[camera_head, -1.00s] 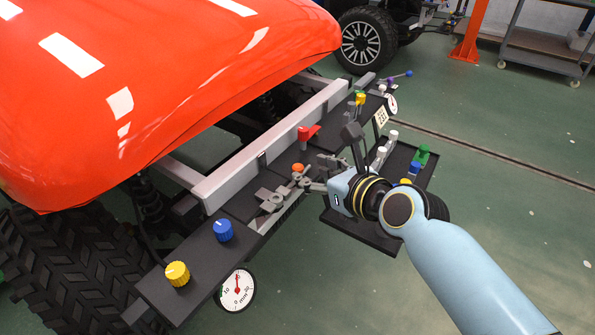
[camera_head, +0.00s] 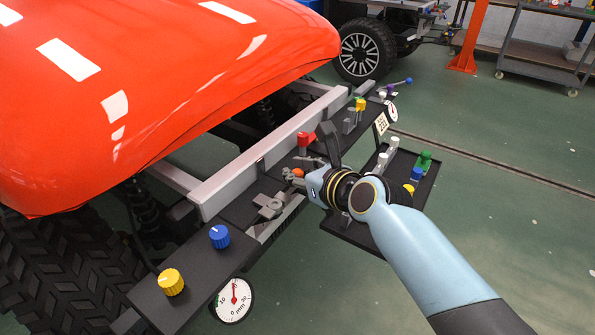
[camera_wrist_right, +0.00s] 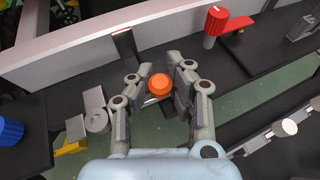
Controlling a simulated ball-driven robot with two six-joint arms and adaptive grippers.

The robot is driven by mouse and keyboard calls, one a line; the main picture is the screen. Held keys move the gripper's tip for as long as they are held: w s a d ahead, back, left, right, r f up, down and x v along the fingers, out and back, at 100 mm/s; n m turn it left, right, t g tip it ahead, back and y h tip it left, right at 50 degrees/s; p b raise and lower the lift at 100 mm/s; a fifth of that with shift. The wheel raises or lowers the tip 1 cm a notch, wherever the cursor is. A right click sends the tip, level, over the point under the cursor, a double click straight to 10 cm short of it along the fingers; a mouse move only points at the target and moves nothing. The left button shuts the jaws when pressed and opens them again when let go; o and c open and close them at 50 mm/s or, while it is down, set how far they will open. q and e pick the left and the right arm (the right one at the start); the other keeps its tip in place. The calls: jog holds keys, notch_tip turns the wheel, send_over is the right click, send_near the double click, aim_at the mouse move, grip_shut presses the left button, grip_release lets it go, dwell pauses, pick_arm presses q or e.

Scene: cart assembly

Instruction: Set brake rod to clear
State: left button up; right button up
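An orange round knob (camera_head: 298,172) sits at the dark control shelf along the cart's edge. It also shows in the right wrist view (camera_wrist_right: 160,84). Which part is the brake rod, and any clear mark, I cannot tell. My right gripper (camera_head: 303,178) is at the orange knob. In the right wrist view its two fingers (camera_wrist_right: 159,88) stand apart on either side of the knob, with a small gap visible; contact is unclear. The knob's stem is mostly hidden. My left gripper is not in view.
A red handle (camera_head: 306,140) stands just beyond the gripper. Grey bracket parts (camera_head: 268,206) lie on the near side. Blue (camera_head: 220,237) and yellow (camera_head: 171,282) knobs and a dial gauge (camera_head: 233,300) are nearer. A dark tray (camera_head: 352,232) with pegs sits to the right.

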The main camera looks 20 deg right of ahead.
jog(key=shift+f, duration=0.1)
grip_shut()
jog(key=shift+w, duration=0.1)
jog(key=w+d+p, duration=0.1)
jog(key=w+d, duration=0.1)
jog(key=shift+w+d, duration=0.1)
jog(key=shift+d, duration=0.3)
jog(key=o, duration=0.8)
grip_release()
jog(key=shift+s+d, duration=0.2)
jog(key=shift+a, duration=0.1)
jog(key=shift+s, duration=0.2)
jog(key=v, duration=1.1)
jog(key=shift+s+r, duration=0.2)
jog(key=shift+r, duration=0.2)
